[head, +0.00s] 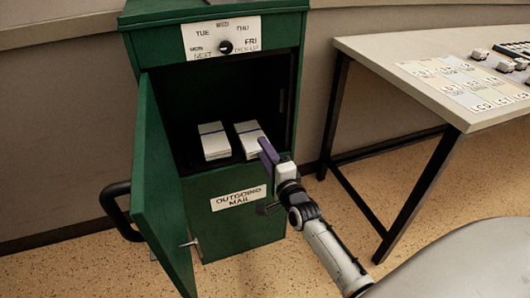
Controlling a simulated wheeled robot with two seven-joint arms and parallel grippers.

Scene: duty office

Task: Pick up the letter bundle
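Two pale letter bundles, each with a dark band, lie side by side inside the open green mail box (285,28). One is the left bundle (213,145); the other is the right bundle (251,143). My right gripper (264,178) is at the front right of the box opening, in front of and below the right bundle. Its purple finger stands near that bundle's lower right edge; whether they touch is hard to tell. The fingers look spread with nothing between them. My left gripper is not in view.
The green door (163,180) stands open at the left, with a black curved bar (118,212) beside it. A dial (225,47) is above the opening. A table (410,88) with cards and small items stands at right.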

